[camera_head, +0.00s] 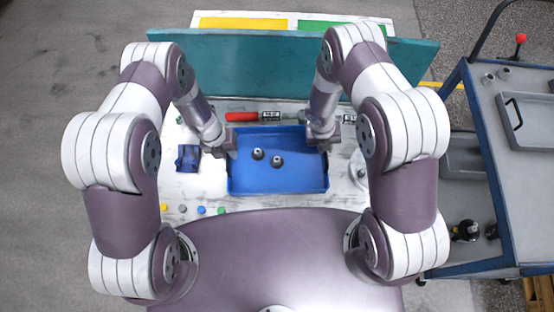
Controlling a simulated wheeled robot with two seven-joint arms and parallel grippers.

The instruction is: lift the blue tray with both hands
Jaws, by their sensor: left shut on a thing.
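The blue tray (280,180) lies in the middle of the white worktable. Two small dark-and-metal parts (268,158) stand inside it. My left gripper (229,152) is shut on the tray's left wall near the far corner. My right gripper (325,149) is at the tray's right wall near the far corner; its fingers are too small and hidden to tell if they are shut. I cannot tell whether the tray is clear of the table.
A teal panel (260,66) stands behind the tray. A red-handled tool (242,117) lies behind it. A small blue object (188,158) sits at left, with several coloured buttons (201,210) in front. A blue-framed cart (520,150) stands at right.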

